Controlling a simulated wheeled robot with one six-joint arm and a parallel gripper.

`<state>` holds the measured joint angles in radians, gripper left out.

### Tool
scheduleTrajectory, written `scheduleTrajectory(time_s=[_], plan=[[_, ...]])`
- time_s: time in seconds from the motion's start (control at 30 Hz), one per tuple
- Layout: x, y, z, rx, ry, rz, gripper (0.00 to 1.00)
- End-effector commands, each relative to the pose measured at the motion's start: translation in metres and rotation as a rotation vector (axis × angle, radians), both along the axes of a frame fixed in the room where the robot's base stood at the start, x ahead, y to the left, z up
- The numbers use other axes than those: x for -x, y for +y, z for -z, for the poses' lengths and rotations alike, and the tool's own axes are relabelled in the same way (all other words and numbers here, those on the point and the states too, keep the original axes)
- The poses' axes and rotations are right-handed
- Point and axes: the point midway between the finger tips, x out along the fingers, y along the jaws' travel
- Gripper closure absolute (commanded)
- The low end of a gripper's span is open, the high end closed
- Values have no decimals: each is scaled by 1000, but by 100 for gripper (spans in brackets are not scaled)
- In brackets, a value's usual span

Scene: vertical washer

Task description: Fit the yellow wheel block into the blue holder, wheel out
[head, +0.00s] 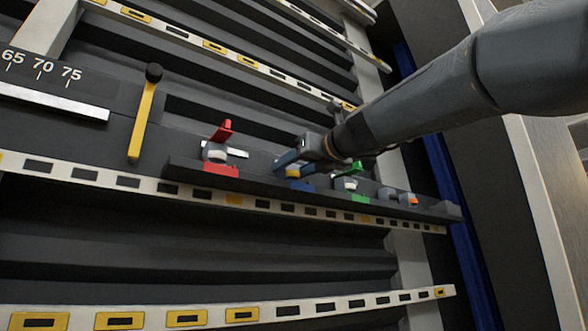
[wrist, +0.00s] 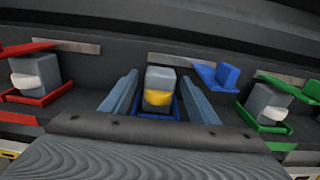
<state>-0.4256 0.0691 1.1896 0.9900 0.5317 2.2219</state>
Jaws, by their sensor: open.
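The yellow wheel block (wrist: 160,82) is a grey block with a yellow wheel on its front, facing the wrist camera. It sits upright in the blue holder (wrist: 147,117) on the dark ledge. In the head view the yellow wheel (head: 293,172) and the blue holder (head: 302,186) are partly hidden by my gripper (head: 288,163). My gripper (wrist: 160,92) is open, with one finger on each side of the block and a gap visible on both sides. A blue raised tab (wrist: 222,76) stands right of the block.
A block with a white wheel sits in the red holder (head: 222,170) to the left. Another sits in the green holder (head: 359,198) to the right. A block with an orange wheel (head: 408,200) is farther right. A yellow lever (head: 142,122) stands at the left.

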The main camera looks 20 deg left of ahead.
Motion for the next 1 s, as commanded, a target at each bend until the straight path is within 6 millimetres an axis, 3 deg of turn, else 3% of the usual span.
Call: scheduleTrajectory(time_s=[0.17, 0.7, 1.0], plan=[[5, -6, -2, 0, -1, 0, 46], [67, -81, -1, 0, -1, 3, 46], [78, -92, -2, 0, 0, 0, 46]])
